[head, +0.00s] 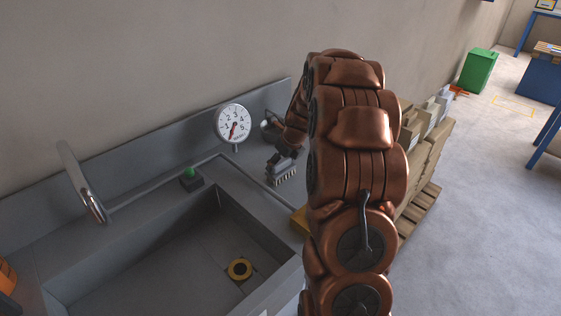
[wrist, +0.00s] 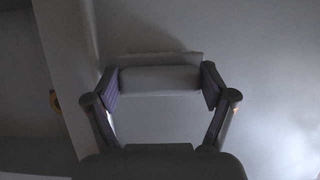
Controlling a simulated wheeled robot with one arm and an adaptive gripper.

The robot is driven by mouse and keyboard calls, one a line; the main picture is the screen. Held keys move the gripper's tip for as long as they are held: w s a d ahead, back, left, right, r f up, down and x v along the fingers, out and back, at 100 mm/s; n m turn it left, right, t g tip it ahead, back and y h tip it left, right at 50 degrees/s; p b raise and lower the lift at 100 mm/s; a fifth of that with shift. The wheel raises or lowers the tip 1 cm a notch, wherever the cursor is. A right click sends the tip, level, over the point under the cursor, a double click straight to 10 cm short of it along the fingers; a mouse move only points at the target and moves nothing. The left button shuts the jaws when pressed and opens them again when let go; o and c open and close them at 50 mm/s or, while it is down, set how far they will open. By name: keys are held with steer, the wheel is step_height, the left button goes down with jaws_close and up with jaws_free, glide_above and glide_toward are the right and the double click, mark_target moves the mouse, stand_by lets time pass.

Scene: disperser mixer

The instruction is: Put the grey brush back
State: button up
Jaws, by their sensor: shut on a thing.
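The grey brush (head: 284,176) is in my gripper (head: 281,163), over the right end of the grey sink unit's back ledge. Its pale bristles point down in the head view. In the wrist view the grey brush (wrist: 160,79) lies crosswise between the two finger pads of my gripper (wrist: 161,88), which press on its ends. A thin pale strip shows along its far edge. I cannot tell whether the bristles touch the ledge. My copper arm hides the area right of the brush.
The sink basin (head: 165,250) holds a yellow ring (head: 239,269). A yellow object (head: 300,221) sits by my arm. Stacked boxes (head: 425,160) stand to the right.

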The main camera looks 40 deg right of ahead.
steer(key=shift+f, duration=0.15)
steer(key=o, duration=1)
steer(key=shift+c, duration=0.2)
steer(key=a+b+v, duration=0.1)
steer(key=b+v, duration=0.1)
steer(key=v, duration=1)
steer(key=s+a+n+g+y, duration=0.1)
steer(key=s+a+n+g, duration=0.1)
steer(key=s+a+n, duration=0.55)
steer(key=s+a+n+g, duration=0.1)
steer(key=s+a+n, duration=0.3)
steer(key=a+n, duration=0.55)
steer(key=s+a+f+n+g, duration=0.1)
steer(key=s+a+n, duration=0.4)
steer(key=s+n, duration=0.3)
steer(key=s+a+f+n+g+h, duration=0.1)
steer(key=s+a+f+n+g, duration=0.1)
steer(key=s+a+n, duration=0.3)
steer(key=s+n, duration=0.4)
steer(key=s, duration=0.4)
steer(key=shift+s+h, duration=0.25)
steer(key=shift+h, duration=0.05)
